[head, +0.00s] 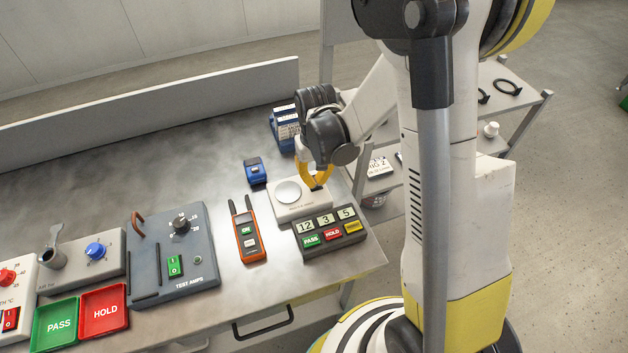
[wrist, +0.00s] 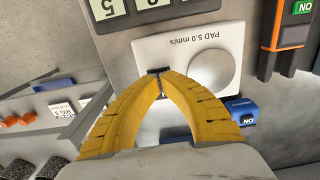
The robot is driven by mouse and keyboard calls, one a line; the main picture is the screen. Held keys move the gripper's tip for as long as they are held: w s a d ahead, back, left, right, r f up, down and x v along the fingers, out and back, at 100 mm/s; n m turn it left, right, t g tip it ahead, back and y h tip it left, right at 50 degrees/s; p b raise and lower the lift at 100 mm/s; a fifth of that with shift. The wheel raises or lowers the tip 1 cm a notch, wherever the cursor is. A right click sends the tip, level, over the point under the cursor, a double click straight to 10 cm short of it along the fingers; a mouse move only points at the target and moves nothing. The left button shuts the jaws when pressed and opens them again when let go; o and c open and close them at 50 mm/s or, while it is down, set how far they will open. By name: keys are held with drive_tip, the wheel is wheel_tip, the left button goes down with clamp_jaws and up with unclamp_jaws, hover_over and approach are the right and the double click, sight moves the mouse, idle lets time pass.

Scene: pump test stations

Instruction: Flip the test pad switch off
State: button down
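The test pad is a white box (head: 285,212) with a round pale disc on top, near the right end of the bench. In the wrist view the pad (wrist: 180,42) carries the label "PAD 5.0 mm/s". A small dark part, seemingly its switch (wrist: 153,71), shows right at my fingertips, beside the disc. The fingertips hide some of it, so its position cannot be read. My gripper (head: 316,187) points down over the pad's right side, its yellow fingers close to the top. In the wrist view the fingertips (wrist: 160,78) come together; I cannot tell whether they touch the switch.
A display panel with coloured buttons (head: 332,247) stands directly in front of the pad. An orange meter (head: 248,240) and a blue device (head: 255,172) lie to the left. A blue box (head: 283,127) stands behind. The TEST AMPS station (head: 185,265) is farther left.

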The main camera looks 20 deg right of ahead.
drive_tip(key=shift+f+b, duration=0.3)
drive_tip(key=shift+f, duration=0.05)
drive_tip(key=shift+r+p, duration=2.4)
drive_tip(key=shift+r, duration=1.15)
